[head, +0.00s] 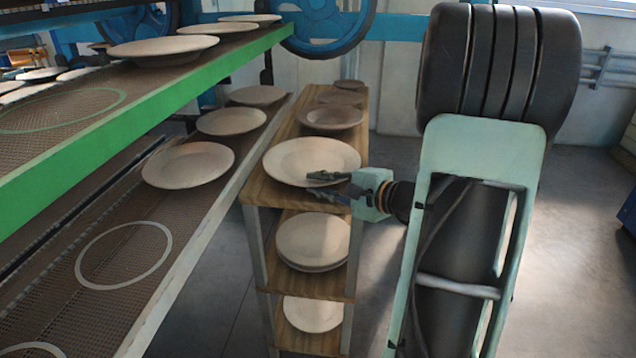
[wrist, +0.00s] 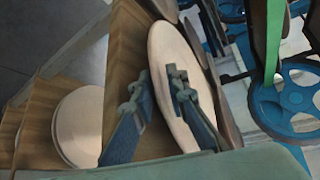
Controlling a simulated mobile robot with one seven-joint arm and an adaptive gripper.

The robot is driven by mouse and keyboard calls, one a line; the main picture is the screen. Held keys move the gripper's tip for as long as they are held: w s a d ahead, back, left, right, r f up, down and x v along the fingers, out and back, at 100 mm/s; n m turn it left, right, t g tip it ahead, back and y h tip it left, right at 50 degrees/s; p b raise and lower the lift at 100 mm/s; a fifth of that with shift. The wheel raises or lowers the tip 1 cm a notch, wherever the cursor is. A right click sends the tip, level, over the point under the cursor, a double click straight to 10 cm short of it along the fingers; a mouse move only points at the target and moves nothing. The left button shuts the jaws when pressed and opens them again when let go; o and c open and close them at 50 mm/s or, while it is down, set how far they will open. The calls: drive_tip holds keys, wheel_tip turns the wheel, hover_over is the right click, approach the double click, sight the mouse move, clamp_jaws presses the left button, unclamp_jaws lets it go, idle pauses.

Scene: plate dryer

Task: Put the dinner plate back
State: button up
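A large round beige plate, likely the dinner plate (head: 300,158), lies on the wooden top of a narrow shelf rack (head: 262,190). My gripper (head: 322,186) is at its near right rim, coming from the right. The fingers are apart, one higher and one lower, close to the rim. In the wrist view the plate (wrist: 166,50) shows behind and between the spread fingers (wrist: 158,84). I cannot tell whether either finger touches it. An empty pale ring (head: 85,262) marks the lower mesh shelf to the left, in front of a row of plates (head: 188,165).
More plates (head: 332,117) sit behind on the rack top, and others (head: 312,238) on its lower boards. A green-edged upper shelf (head: 150,110) with plates and an empty green ring overhangs the lower mesh shelf. Blue wheels (head: 330,25) stand behind.

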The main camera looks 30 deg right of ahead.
drive_tip(key=p+v, duration=0.1)
drive_tip(key=v, duration=1)
drive_tip(key=shift+s+d+r+p, duration=0.15)
drive_tip(key=shift+s+p, duration=0.15)
drive_tip(key=shift+p, duration=0.05)
